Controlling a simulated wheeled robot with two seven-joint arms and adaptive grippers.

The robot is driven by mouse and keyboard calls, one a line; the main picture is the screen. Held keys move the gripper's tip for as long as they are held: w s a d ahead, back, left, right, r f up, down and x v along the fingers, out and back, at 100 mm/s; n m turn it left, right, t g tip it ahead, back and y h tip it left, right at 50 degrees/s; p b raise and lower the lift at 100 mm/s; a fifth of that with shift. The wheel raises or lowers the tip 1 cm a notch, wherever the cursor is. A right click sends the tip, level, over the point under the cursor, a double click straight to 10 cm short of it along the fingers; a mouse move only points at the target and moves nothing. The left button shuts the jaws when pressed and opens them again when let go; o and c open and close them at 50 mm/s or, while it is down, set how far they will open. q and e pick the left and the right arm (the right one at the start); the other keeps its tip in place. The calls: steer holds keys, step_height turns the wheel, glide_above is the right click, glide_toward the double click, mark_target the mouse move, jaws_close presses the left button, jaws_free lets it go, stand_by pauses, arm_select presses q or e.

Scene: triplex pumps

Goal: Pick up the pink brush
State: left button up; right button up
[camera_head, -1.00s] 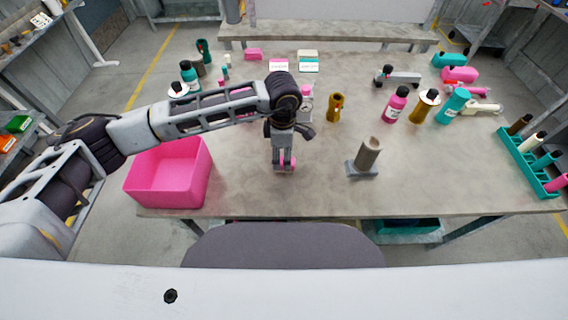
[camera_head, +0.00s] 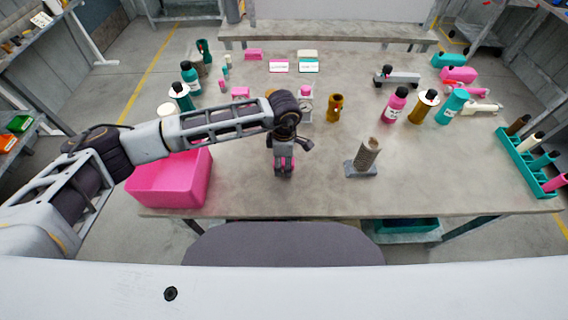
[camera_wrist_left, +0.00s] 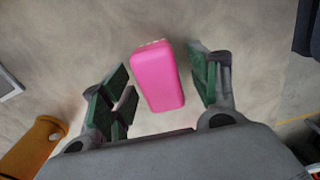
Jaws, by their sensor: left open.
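The pink brush (camera_wrist_left: 158,77) is a rounded pink block with a thin pale edge at its far end, lying on the table in the left wrist view. My left gripper (camera_wrist_left: 158,88) is open, with its green-padded fingers on either side of the brush and visible gaps between. In the head view, my left gripper (camera_head: 284,172) points down at the table's near middle and mostly hides the brush. My right gripper is in neither view.
A pink bin (camera_head: 170,185) stands left of the gripper. A grey stand with a cylinder (camera_head: 367,154) is to the right, and a brown-gold bottle (camera_head: 335,107) is behind. Several bottles and a teal rack (camera_head: 528,163) occupy the right side. The front table is mostly clear.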

arm_select(q)
steer(key=shift+c, duration=0.4)
steer(key=c, duration=1)
steer(key=shift+c, duration=0.2)
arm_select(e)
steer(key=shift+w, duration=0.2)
arm_select(q)
steer(key=shift+r, duration=0.1)
step_height(320, 180, up, 9)
steer(key=shift+f+b, duration=0.2)
steer(key=shift+b, duration=0.2)
steer(key=shift+r, duration=0.65)
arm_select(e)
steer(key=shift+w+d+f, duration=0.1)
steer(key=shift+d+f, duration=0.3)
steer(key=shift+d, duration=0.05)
